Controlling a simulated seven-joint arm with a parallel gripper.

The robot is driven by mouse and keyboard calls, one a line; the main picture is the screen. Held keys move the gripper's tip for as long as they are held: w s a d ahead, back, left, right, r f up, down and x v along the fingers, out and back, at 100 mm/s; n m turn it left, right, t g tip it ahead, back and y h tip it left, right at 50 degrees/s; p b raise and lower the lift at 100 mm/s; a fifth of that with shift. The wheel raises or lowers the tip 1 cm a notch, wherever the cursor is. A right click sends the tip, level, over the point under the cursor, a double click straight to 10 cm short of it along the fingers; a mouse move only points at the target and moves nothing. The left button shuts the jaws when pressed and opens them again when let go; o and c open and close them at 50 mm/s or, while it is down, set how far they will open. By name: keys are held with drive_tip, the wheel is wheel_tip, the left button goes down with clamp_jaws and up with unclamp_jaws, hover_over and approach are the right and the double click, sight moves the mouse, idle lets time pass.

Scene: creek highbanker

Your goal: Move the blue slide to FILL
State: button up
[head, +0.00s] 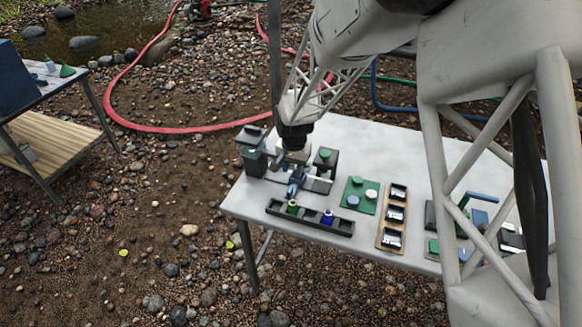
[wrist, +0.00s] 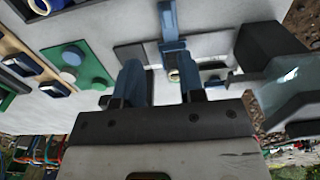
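A blue part that looks like the blue slide (head: 295,182) shows below my gripper (head: 293,162) in the head view, on a dark base (head: 318,184) at the left of the white table. In the wrist view the blue slide (wrist: 171,45) runs upward from just beyond my gripper (wrist: 160,75). A pale ring shows near its lower end. The two fingers stand apart with a gap between them and nothing clearly held. Whether a finger touches the slide cannot be told. No FILL marking is readable.
A lidded dark jar (head: 252,150) stands close left of my gripper. A black tray (head: 308,219) with green and blue knobs lies in front. A green board (head: 359,207) with discs and a wooden rack (head: 390,238) lie to the right. The back of the table (head: 390,145) is clear.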

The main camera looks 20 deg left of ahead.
sight(290, 190)
drive_tip(key=shift+a+f, duration=0.65)
drive_tip(key=shift+f, duration=0.1)
drive_tip(key=shift+f, duration=4.35)
clamp_jaws()
